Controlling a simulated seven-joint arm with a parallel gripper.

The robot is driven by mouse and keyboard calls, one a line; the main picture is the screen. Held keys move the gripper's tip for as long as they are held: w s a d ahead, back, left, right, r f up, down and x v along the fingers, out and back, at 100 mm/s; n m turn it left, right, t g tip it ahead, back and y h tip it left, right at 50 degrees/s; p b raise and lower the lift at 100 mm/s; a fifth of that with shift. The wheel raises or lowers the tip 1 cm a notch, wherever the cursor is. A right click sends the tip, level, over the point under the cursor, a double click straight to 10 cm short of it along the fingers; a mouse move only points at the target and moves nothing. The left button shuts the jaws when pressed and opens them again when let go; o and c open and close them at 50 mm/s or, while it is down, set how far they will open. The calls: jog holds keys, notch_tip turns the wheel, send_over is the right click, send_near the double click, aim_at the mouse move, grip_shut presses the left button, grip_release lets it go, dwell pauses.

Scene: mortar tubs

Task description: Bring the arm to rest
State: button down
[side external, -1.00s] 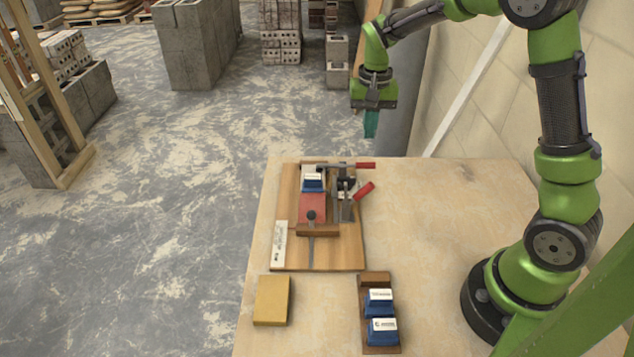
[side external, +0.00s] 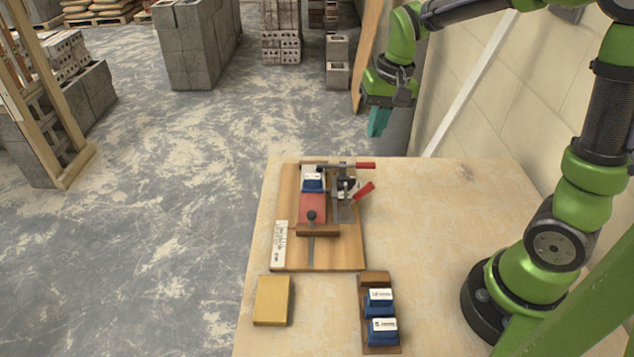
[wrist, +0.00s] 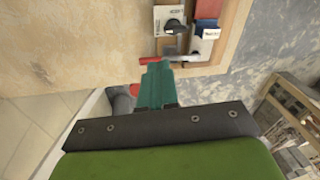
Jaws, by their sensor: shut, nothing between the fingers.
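My gripper (side external: 379,121) is in the air beyond the far edge of the table, in the upper middle of the side external view. Its teal fingers are together, with nothing between them. In the wrist view the shut fingers (wrist: 156,85) point toward the table and the wooden jig board. My arm is bent above the right side of the table, and the gripper touches nothing.
The wooden board (side external: 342,256) carries a red block (side external: 312,208), a blue tub (side external: 312,182) and a red-handled clamp (side external: 364,190). A rack (side external: 375,279) holds two blue tubs. A yellow block (side external: 272,301) lies at left. The table's right side (side external: 450,230) is clear.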

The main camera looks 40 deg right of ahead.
jog(key=s+a+r+n+t, duration=0.1)
jog(key=s+a+r+t, duration=0.1)
jog(key=s, duration=0.4)
jog(key=s+a+r+n+t+y, duration=0.1)
jog(key=s+a+r+n+t, duration=0.1)
jog(key=s+a+r, duration=0.3)
jog(key=shift+s+a+t, duration=0.2)
jog(key=shift+s+t, duration=0.5)
jog(key=shift+s, duration=0.2)
